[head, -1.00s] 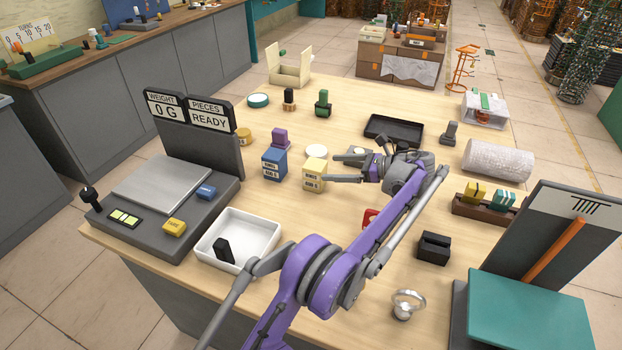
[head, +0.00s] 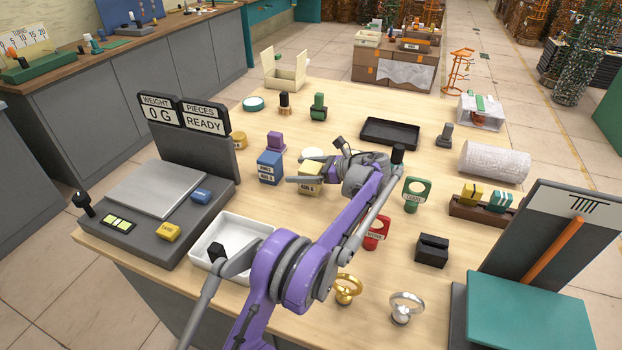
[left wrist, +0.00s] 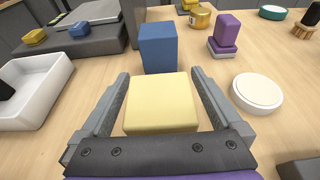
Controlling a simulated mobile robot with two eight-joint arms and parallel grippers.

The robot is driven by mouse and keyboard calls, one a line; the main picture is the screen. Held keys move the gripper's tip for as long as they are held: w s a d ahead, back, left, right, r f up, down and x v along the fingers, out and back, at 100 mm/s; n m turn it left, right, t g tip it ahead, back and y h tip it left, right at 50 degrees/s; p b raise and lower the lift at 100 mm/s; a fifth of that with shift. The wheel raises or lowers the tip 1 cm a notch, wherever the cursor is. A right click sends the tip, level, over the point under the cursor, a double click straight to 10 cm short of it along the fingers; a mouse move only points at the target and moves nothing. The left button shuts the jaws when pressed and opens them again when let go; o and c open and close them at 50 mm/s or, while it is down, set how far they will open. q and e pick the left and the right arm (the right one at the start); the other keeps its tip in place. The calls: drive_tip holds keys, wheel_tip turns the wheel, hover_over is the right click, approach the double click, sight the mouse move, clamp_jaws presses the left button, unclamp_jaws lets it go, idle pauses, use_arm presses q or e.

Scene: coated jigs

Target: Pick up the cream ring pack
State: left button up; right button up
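The cream ring pack (head: 311,173) stands upright on the wooden table, right of a blue pack (head: 269,167). Part of its front is hidden behind a finger of my left gripper (head: 312,170). In the left wrist view the cream pack's top (left wrist: 161,103) lies between the two grey fingers of my left gripper (left wrist: 160,90). The fingers are spread on either side of it, with narrow gaps visible near the top. The blue pack (left wrist: 158,46) stands just beyond. My right gripper is not in view.
A white tray (head: 262,229) and a scale (head: 160,190) are left. A purple block (left wrist: 226,30) and white round lid (left wrist: 258,92) stand near the packs. A black tray (head: 391,133) lies behind my arm. Red and green tags and two ring-topped items are right.

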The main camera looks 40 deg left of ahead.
use_arm(q)
drive_tip(key=c, duration=1.4)
drive_tip(key=shift+r, duration=0.1)
